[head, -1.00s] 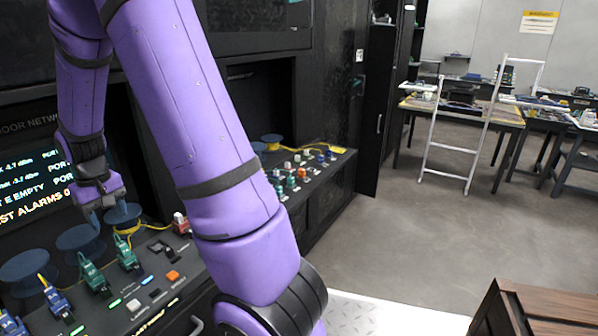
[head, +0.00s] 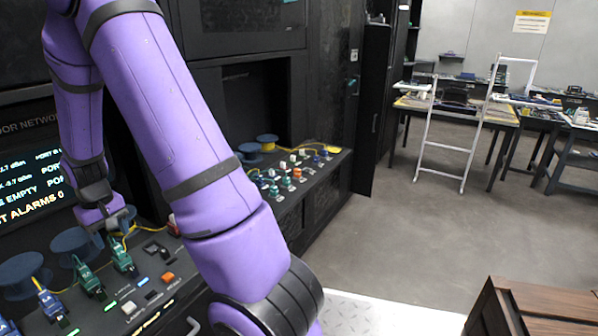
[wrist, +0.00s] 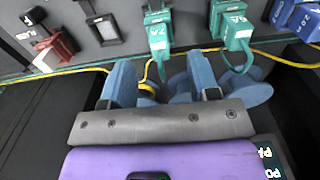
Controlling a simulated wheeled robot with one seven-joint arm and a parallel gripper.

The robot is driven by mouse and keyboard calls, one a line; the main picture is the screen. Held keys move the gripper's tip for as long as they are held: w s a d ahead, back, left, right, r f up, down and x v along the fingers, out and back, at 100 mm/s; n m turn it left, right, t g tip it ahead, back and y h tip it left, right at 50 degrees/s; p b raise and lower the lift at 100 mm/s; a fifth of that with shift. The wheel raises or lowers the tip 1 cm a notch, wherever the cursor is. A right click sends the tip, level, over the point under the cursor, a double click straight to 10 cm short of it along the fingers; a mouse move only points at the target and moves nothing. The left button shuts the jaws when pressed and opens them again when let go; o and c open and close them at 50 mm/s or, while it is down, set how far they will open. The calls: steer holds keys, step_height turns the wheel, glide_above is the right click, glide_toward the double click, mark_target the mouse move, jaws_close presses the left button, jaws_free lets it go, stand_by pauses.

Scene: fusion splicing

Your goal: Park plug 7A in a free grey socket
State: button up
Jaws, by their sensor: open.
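Plug 7A (wrist: 160,35) is a green plug with a white label, standing in the console and trailing a yellow cable. In the head view, plug 7A (head: 122,258) is the green plug nearest the red one. My gripper (wrist: 160,64) is open, its two blue fingers apart and pointing toward plug 7A, which lies between and just beyond the fingertips. I see no contact. In the head view my gripper (head: 108,222) is just above and behind the plug.
Green plug 6A (wrist: 236,30) is close on the right, with blue plugs (wrist: 300,15) beyond. A red plug (wrist: 52,48) stands at left. Yellow cables cross behind the fingers. Blue spools (head: 75,245) stand behind the plug row. A second console (head: 290,180) is farther back.

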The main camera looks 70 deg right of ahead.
mark_target(116, 246)
steer(key=shift+f, duration=2.6)
jaws_close()
steer(key=shift+r, duration=0.1)
steer(key=shift+r, duration=0.1)
steer(key=shift+r, duration=2.85)
